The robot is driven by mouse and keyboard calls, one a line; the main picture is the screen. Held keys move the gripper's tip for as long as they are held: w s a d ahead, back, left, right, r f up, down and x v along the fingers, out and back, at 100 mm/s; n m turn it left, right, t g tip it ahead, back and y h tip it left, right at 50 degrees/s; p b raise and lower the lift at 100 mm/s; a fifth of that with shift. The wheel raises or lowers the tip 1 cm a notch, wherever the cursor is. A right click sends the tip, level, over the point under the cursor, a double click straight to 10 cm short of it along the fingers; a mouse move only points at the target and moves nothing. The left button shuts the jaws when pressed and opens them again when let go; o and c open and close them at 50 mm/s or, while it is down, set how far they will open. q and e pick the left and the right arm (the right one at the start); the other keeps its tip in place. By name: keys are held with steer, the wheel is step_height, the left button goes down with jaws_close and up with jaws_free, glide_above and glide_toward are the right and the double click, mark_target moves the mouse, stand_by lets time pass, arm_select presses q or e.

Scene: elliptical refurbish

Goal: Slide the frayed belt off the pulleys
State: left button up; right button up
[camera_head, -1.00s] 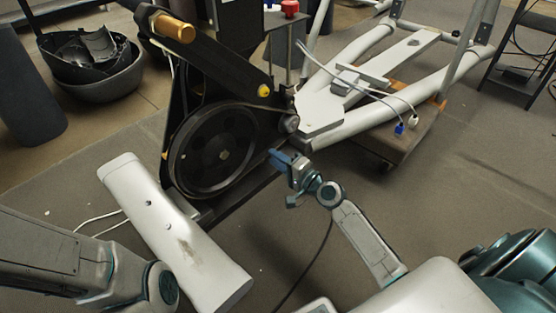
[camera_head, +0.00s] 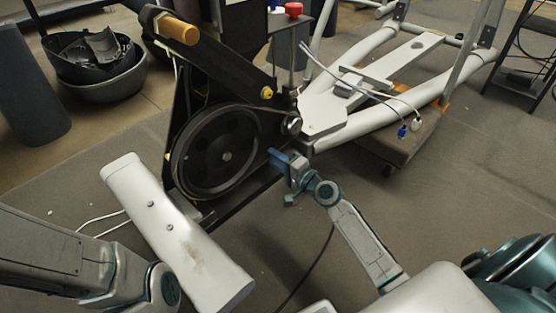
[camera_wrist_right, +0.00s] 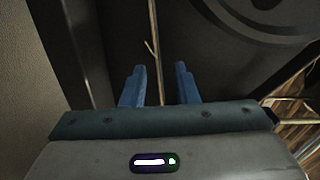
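The large black pulley (camera_head: 227,157) stands on the machine's dark frame in the head view, with the small pulley (camera_head: 291,126) to its right. The thin belt (camera_head: 262,109) runs between them along the top. My right gripper (camera_head: 276,156) is just below the small pulley. In the right wrist view its two blue fingers (camera_wrist_right: 160,86) are apart. The belt (camera_wrist_right: 153,22) shows there edge-on as a thin tan line running down between the fingers, with a loose strand at its side. Contact cannot be told. My left gripper is out of view; only its arm shows.
A long white cover (camera_head: 178,232) lies on the floor at the left front. A white tubular frame (camera_head: 350,130) on a wooden dolly (camera_head: 405,150) stands to the right. Dark bins (camera_head: 98,75) stand at the back left.

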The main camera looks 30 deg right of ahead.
steer(key=shift+x, duration=0.95)
jaws_close()
stand_by(1.7)
